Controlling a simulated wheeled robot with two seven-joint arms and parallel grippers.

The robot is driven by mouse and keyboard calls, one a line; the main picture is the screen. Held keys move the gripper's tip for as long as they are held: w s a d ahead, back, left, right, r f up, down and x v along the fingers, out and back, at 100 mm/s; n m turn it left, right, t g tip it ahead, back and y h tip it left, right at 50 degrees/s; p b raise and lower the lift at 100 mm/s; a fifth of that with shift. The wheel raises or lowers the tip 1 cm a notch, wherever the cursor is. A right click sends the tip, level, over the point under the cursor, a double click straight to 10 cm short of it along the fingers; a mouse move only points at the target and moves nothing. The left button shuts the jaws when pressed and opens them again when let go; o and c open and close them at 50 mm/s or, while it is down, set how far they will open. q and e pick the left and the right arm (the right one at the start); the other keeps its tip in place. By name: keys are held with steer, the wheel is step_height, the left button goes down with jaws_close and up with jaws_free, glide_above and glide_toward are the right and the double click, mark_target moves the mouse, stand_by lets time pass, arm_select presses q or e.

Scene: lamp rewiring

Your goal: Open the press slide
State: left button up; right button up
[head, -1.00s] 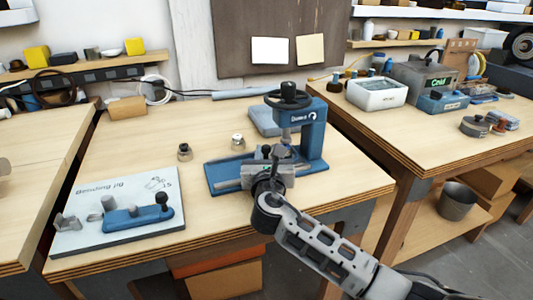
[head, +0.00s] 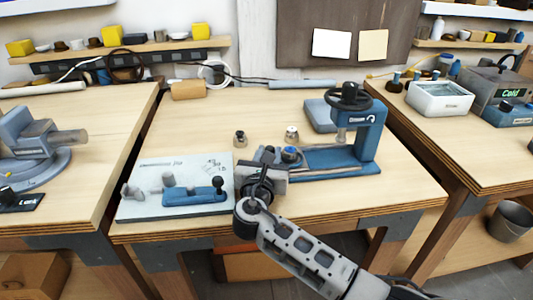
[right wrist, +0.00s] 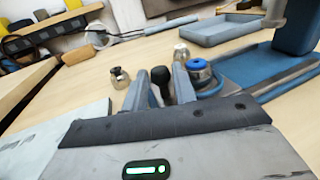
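The blue press (head: 368,135) with its black handwheel stands at the back right of the middle bench on a blue base (head: 335,160). A metal cup-like part with a blue top (head: 290,154) sits at the left of the base, clear of the press column; it also shows in the right wrist view (right wrist: 198,70). My right gripper (head: 266,165) is at the base's left end. In the right wrist view its two fingers (right wrist: 162,88) stand either side of a black knob (right wrist: 160,76) and appear closed on it. The gripper hides most of the slide. My left gripper is out of view.
A white bending jig board (head: 150,205) with a blue fixture lies left of my right gripper. Two small metal parts, one dark (head: 240,138) and one white-topped (head: 291,134), stand behind it. A grey fixture (head: 35,150) occupies the left bench.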

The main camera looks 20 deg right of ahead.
steer(key=shift+s+a, duration=0.1)
steer(key=shift+a, duration=0.05)
steer(key=shift+s+a, duration=0.15)
steer(key=shift+s, duration=0.1)
steer(key=v, duration=1.5)
steer(key=shift+b, duration=0.3)
steer(key=shift+s, duration=0.1)
